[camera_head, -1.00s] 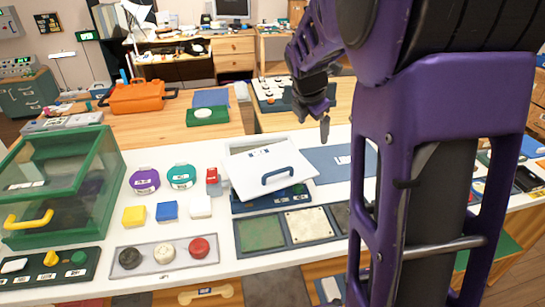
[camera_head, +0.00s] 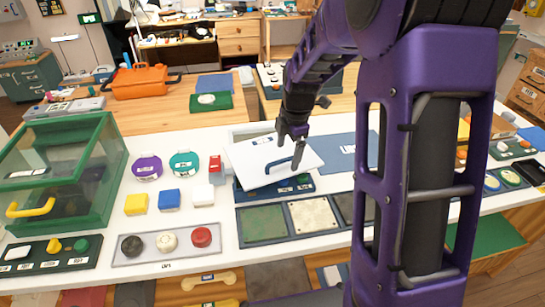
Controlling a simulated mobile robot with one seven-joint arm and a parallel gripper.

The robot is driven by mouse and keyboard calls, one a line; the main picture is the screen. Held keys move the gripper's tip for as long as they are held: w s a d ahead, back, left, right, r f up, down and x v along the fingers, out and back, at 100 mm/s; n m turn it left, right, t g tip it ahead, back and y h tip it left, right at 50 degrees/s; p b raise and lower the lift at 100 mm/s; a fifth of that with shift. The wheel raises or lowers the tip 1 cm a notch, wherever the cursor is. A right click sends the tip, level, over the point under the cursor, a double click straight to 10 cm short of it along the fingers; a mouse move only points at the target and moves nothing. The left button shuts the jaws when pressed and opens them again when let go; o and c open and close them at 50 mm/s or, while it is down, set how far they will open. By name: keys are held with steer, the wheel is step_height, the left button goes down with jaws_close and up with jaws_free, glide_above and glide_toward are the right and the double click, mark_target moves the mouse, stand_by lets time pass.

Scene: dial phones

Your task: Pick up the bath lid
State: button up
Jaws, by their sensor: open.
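The bath lid (camera_head: 252,161) is a white panel with a dark blue bar handle (camera_head: 279,172). It lies tilted over a dark blue base (camera_head: 262,192) on the white table. My gripper (camera_head: 299,150) is open, with its fingers pointing down at the right part of the lid, right by the handle. From this view I cannot tell whether the fingers are around the handle or just above it. My arm hides part of the table to the right.
A green glass-sided box (camera_head: 108,190) with a yellow handle stands at the left. Purple and teal discs, small coloured blocks and a tray of three knobs (camera_head: 166,244) lie left of the lid. A panel with textured squares (camera_head: 240,222) lies in front. A blue mat (camera_head: 345,150) is behind right.

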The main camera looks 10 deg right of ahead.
mark_target(283, 171)
steer(key=shift+w+a+f, duration=0.1)
steer(key=shift+w+f, duration=0.05)
steer(key=shift+f, duration=0.9)
steer(key=shift+w+a+f, duration=0.15)
steer(key=shift+w+f, duration=0.05)
steer(key=shift+f, duration=0.8)
steer(key=shift+w+a+f, duration=0.1)
steer(key=shift+w+f, duration=0.05)
steer(key=shift+f, duration=0.9)
steer(key=shift+r, duration=0.1)
jaws_close()
